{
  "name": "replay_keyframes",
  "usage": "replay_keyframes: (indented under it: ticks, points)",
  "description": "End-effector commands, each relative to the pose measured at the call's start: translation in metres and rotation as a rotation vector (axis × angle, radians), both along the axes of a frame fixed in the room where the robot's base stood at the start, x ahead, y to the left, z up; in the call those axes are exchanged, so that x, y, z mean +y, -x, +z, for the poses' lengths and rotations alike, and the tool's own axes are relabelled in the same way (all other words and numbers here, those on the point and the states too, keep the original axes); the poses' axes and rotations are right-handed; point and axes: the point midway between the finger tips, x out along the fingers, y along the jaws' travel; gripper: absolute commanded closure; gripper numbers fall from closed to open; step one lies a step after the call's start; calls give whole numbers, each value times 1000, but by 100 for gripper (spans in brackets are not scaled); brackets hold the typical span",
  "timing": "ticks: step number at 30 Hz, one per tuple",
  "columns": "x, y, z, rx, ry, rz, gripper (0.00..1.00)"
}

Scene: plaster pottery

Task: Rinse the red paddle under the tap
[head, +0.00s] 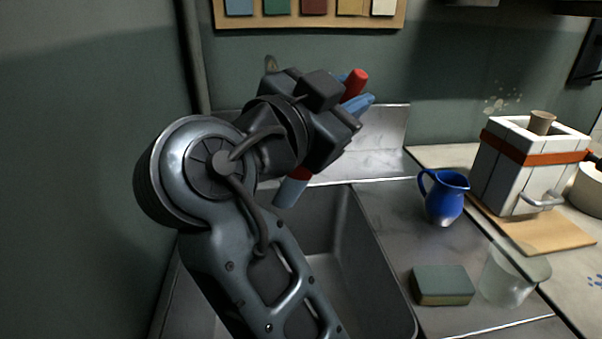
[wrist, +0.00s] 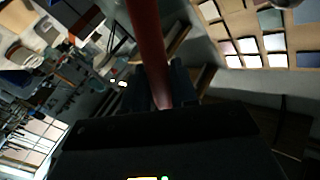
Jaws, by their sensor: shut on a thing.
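The red paddle (head: 356,84) shows as a red end above my gripper (head: 358,106) in the head view. A short red part shows again below the wrist, with a blue-grey piece under it over the sink (head: 345,245). In the wrist view the paddle (wrist: 148,45) is a dark red shaft running up between the fingers of my gripper (wrist: 166,85), which is shut on it. The gripper has blue fingers and is above the sink's back edge. The tap cannot be made out clearly; my arm hides much of that area, and no running water is clear.
Right of the sink, a blue jug (head: 445,198), a green-topped sponge (head: 442,285) and a clear cup (head: 510,276) stand on the metal drainer. Farther right, a white strapped mould (head: 520,170) stands on a wooden board (head: 545,236). A pipe runs up the left wall.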

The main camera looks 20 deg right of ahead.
Motion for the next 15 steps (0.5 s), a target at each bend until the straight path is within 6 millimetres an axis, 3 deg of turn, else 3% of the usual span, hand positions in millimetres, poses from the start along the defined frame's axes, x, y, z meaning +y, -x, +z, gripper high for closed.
replay_keyframes:
  ticks: [15]
  points:
    - [-6, -2, 0, -2, 0, -2, 100]
